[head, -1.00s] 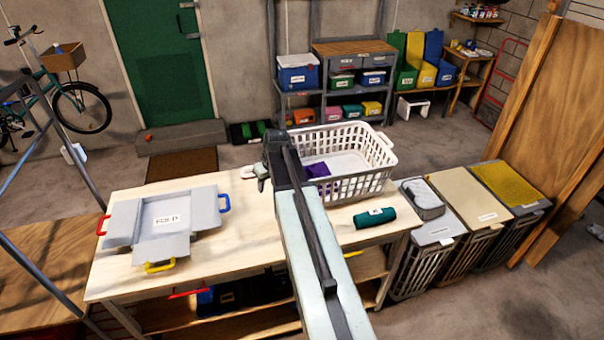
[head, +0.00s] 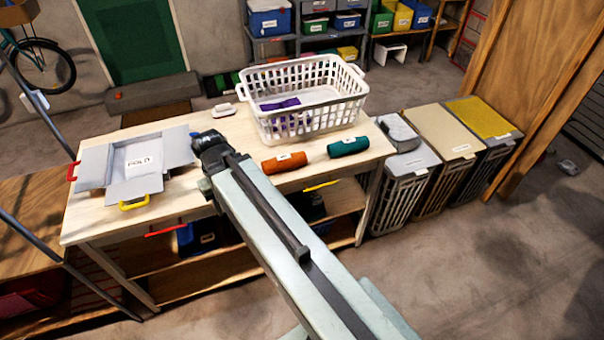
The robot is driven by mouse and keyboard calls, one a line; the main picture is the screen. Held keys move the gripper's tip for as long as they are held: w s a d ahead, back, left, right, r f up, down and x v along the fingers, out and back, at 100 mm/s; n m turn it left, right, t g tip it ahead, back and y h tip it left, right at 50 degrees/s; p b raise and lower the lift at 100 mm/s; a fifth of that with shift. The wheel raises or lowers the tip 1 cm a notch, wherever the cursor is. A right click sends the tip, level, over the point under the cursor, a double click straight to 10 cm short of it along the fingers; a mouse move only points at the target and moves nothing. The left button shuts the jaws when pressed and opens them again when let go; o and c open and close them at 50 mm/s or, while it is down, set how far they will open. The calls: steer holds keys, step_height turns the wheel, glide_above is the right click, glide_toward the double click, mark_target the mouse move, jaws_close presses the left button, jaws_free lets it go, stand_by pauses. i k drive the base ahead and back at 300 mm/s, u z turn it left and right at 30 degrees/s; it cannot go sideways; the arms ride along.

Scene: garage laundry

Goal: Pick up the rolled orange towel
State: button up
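The rolled orange towel (head: 284,163) lies on the light wooden table (head: 190,215) near its front edge, with a small white label on it. A rolled green towel (head: 348,147) lies just to its right, apart from it. My gripper (head: 207,163) is at the far end of my arm, over the table to the left of the orange towel and apart from it. Its fingers are small, dark and mostly hidden by the arm, so I cannot tell whether it is open or shut.
A white laundry basket (head: 310,115) holding purple cloth stands behind the towels. A small white-topped object (head: 224,110) lies at the back edge. Lidded hampers (head: 425,185) stand right of the table.

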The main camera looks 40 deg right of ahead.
mark_target(288, 161)
steer(key=z, duration=0.25)
steer(key=k, duration=1)
steer(key=z, duration=0.2)
steer(key=i, duration=0.7)
steer(key=u, duration=0.4)
steer(key=i, duration=1.25)
steer(key=z, duration=0.95)
